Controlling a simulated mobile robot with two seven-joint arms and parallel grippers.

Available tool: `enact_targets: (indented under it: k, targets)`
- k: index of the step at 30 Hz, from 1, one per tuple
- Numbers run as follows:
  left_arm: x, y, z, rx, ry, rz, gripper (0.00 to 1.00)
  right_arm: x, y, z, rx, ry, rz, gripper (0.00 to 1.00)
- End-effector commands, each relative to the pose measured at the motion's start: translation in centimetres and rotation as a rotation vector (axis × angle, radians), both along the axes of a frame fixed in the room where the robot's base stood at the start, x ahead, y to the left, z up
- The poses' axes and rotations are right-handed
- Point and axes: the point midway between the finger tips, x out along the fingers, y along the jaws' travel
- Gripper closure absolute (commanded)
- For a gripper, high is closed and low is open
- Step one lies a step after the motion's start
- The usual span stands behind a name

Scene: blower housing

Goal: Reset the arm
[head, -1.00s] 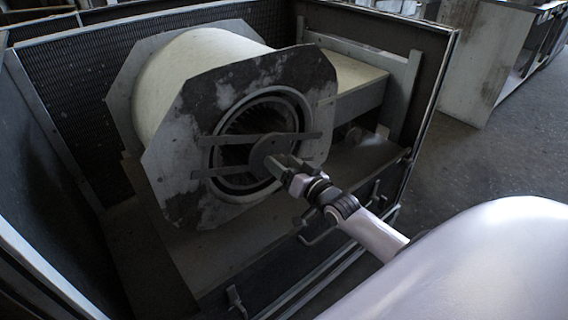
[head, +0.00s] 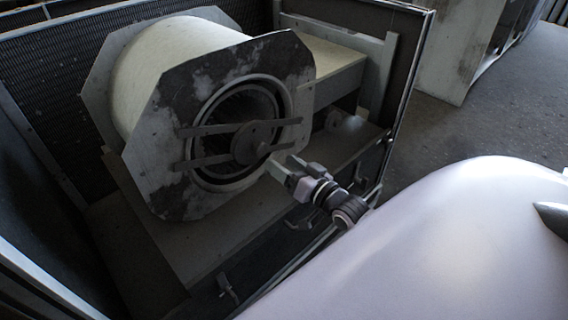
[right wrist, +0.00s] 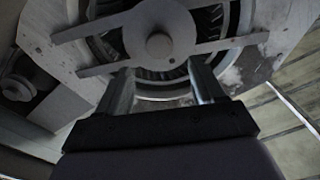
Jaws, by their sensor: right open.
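My right gripper (head: 284,170) is open and empty in the head view, in front of and a little right of the blower's hub. In the right wrist view its two fingers (right wrist: 160,84) stand apart, with the round hub (right wrist: 158,44) beyond them and nothing between them. The blower housing (head: 234,118) is a pale drum with a worn, flat front plate. Two crossbars hold the hub (head: 254,142) across its round opening. My left gripper is in neither view.
The blower sits in an open metal cabinet (head: 392,130) with a mesh back wall (head: 45,62). A latch (head: 228,288) is on the cabinet's front edge. Bare floor (head: 455,125) lies to the right, with a large pale box (head: 455,50) behind it.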

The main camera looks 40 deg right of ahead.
Motion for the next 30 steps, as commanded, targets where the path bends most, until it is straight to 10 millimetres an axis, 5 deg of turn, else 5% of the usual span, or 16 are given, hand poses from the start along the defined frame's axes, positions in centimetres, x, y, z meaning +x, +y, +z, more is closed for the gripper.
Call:
enact_targets:
  k: [9, 13, 17, 24, 27, 30]
  targets:
    - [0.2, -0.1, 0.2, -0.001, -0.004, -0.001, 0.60, 0.0, 0.1, -0.1, -0.001, 0.003, 0.001, 0.32]
    - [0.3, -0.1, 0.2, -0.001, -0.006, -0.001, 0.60, -1.3, 1.9, -1.8, -0.034, 0.058, 0.023, 0.32]
    - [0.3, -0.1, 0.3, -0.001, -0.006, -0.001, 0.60, -5.1, 6.5, -5.7, -0.132, 0.203, 0.085, 0.32]
    - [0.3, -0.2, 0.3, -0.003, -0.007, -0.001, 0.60, -14.9, 14.9, -11.0, -0.377, 0.495, 0.238, 0.32]
    - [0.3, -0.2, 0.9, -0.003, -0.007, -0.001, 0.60, -18.1, 16.8, -11.2, -0.461, 0.583, 0.287, 0.32]
    - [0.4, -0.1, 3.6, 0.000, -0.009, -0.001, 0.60, -17.6, 16.3, -8.6, -0.465, 0.570, 0.279, 0.32]
